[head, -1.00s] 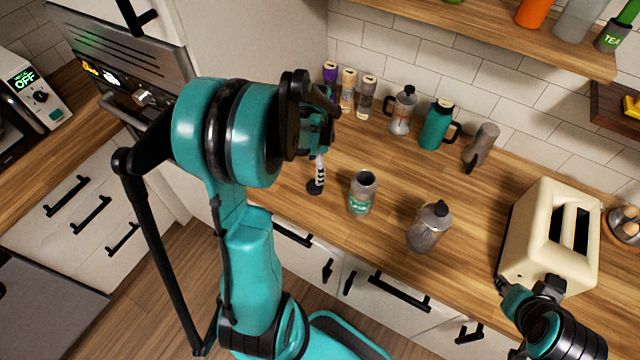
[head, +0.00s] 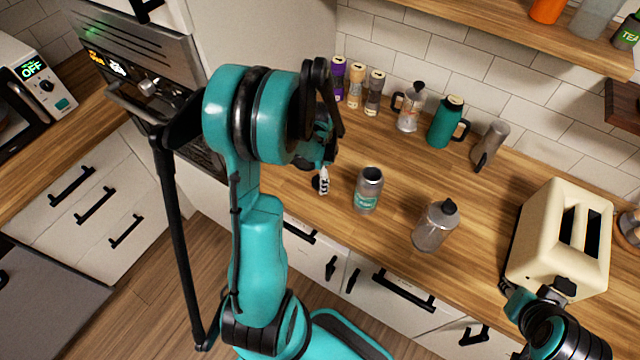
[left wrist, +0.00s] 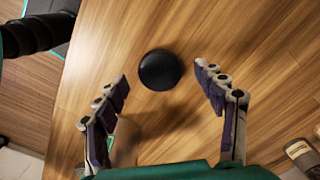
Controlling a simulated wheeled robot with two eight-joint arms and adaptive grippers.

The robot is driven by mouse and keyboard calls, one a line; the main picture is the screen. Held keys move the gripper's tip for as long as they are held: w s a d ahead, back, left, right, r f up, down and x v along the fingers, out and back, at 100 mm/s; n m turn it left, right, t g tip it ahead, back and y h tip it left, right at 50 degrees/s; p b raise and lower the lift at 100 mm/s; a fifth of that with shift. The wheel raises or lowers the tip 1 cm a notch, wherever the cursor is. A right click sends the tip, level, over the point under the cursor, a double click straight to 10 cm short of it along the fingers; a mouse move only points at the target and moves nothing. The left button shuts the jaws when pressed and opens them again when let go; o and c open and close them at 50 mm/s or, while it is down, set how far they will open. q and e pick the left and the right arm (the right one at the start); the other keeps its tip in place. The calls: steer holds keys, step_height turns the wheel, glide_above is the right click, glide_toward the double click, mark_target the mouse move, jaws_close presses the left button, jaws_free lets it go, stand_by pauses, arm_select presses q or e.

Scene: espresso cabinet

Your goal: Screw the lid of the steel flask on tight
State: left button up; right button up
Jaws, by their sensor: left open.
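A black round lid (left wrist: 160,69) lies on the wooden counter, between and just beyond my left fingertips in the left wrist view. In the head view the lid (head: 315,186) is partly hidden by my left gripper (head: 323,178). The left gripper (left wrist: 161,78) is open and empty, pointing down over the lid. A grey steel flask (head: 369,190) with a teal label stands upright with an open top, right of the left gripper. My right gripper (head: 540,292) is partly visible by the toaster; its fingers are unclear.
A grey bottle with a dark cap (head: 435,226) stands right of the flask. A cream toaster (head: 530,240) is further right. Spice jars (head: 355,84), a press pot (head: 409,108), a teal jug (head: 446,122) and a grey pitcher (head: 490,145) line the wall. Counter around the lid is clear.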

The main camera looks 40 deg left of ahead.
arm_select(q)
steer(key=shift+f, duration=0.65)
steer(key=c, duration=1.1)
steer(key=shift+r, duration=0.15)
step_height(320, 180, up, 10)
steer(key=p, duration=0.2)
